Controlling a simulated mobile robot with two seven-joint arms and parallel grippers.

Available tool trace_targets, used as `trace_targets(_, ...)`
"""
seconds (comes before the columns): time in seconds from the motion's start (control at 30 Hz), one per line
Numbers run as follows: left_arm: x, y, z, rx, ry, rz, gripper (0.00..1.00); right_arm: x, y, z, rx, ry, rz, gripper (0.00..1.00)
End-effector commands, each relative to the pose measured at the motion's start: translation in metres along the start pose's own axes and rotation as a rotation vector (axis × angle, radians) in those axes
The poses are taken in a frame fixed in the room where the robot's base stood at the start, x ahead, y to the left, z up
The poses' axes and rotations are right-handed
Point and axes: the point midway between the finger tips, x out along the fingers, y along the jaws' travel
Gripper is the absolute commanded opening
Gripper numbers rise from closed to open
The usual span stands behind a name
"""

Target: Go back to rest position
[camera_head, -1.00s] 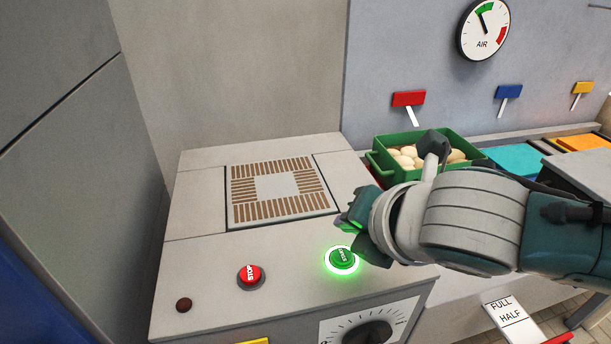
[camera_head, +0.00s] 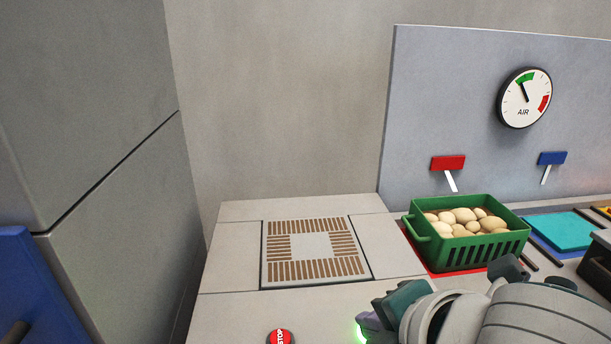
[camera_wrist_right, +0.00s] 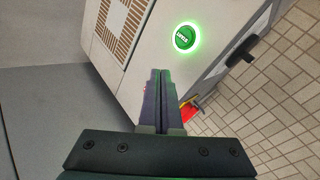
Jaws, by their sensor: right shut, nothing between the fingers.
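My right gripper (camera_head: 372,322) comes in from the lower right of the head view, over the front of the grey machine top (camera_head: 240,255). In the right wrist view its two fingers (camera_wrist_right: 160,78) are pressed together with nothing between them. The lit green button (camera_wrist_right: 185,37) shows ahead of the fingertips in the wrist view, apart from them. In the head view only a bit of its green glow shows beside the gripper. My left gripper is in neither view.
A green crate (camera_head: 424,248) of potatoes stands on a red mat (camera_head: 420,255) at the right. A slotted plate (camera_head: 312,280) is set in the machine top. The red stop button (camera_head: 281,337) is at the bottom edge. An air gauge (camera_head: 525,98) hangs on the wall panel.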

Motion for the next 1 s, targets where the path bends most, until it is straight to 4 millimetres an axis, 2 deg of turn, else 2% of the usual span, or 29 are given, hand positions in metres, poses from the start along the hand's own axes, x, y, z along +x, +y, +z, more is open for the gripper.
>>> trace_targets(0.03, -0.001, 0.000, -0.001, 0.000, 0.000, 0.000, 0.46, -0.016, -0.010, -0.017, 0.205, 0.033, -0.031, 0.00)
trace_targets(0.07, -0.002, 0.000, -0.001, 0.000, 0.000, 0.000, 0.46, -0.026, -0.017, -0.022, 0.336, 0.039, -0.055, 0.00)
trace_targets(0.1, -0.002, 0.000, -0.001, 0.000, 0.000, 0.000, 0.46, -0.039, -0.025, -0.026, 0.512, 0.039, -0.088, 0.00)
trace_targets(0.2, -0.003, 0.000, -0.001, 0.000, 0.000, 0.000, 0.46, -0.069, -0.050, -0.026, 0.892, 0.005, -0.169, 0.00)
trace_targets(0.4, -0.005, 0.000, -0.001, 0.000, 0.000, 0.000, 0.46, -0.120, -0.100, -0.011, 1.450, -0.145, -0.287, 0.00)
trace_targets(0.57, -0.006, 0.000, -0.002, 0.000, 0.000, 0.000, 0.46, -0.164, -0.141, 0.002, 1.799, -0.321, -0.346, 0.00)
trace_targets(0.6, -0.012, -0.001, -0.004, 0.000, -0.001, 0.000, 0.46, -0.177, -0.143, 0.005, 1.859, -0.359, -0.352, 0.00)
trace_targets(0.63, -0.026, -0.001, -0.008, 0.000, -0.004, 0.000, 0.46, -0.186, -0.130, 0.008, 1.846, -0.349, -0.347, 0.00)
trace_targets(0.87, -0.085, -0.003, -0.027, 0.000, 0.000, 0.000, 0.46, -0.229, -0.091, 0.018, 1.836, -0.344, -0.347, 0.00)
trace_targets(1.0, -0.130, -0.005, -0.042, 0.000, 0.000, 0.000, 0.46, -0.265, -0.060, 0.027, 1.835, -0.342, -0.346, 0.00)
